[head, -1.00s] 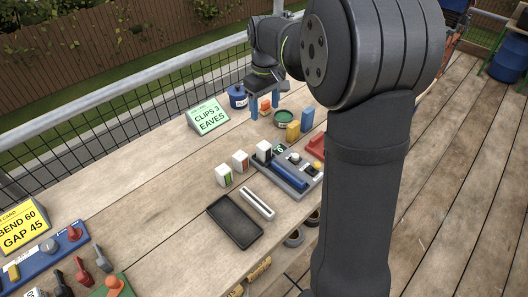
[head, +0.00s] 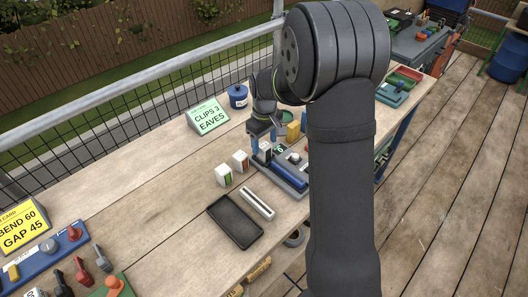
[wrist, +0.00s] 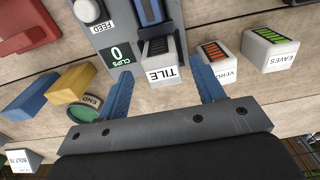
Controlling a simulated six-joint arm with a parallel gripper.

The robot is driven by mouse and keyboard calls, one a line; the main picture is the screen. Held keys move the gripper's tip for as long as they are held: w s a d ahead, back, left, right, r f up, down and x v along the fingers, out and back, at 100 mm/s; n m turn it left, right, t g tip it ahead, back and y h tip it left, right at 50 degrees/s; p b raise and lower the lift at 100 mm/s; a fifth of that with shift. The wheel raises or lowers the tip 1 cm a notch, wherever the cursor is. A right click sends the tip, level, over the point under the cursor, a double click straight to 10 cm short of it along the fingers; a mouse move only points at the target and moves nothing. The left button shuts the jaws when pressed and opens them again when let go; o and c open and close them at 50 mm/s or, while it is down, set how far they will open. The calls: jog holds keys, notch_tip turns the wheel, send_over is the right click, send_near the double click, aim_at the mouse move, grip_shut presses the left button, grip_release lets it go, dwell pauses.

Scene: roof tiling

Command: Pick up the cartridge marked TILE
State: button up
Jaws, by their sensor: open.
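The cartridge marked TILE (wrist: 162,74) is a white block with a dark top, its label facing my gripper in the wrist view. It stands against the end of the grey clip device (wrist: 122,22), in line with its blue slide. My gripper (wrist: 163,80) is open, with one blue finger on each side of the TILE cartridge. I cannot tell whether either finger touches it. In the head view my gripper (head: 264,140) is down at the cartridge (head: 264,154), partly covering it.
Close right of the right finger stands a cartridge whose label looks like VERGE (wrist: 220,72), then the EAVES cartridge (wrist: 270,50). On the left are a green END tin (wrist: 84,106), a yellow block (wrist: 70,84) and a blue block (wrist: 32,95). A black tray (head: 235,222) lies on the bench.

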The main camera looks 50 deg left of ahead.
aim_at(264, 145)
notch_tip(264, 145, down, 4)
jog(key=shift+s+r, duration=0.15)
jog(key=shift+r, duration=0.1)
jog(key=c, duration=1.1)
jog(key=shift+r, duration=0.15)
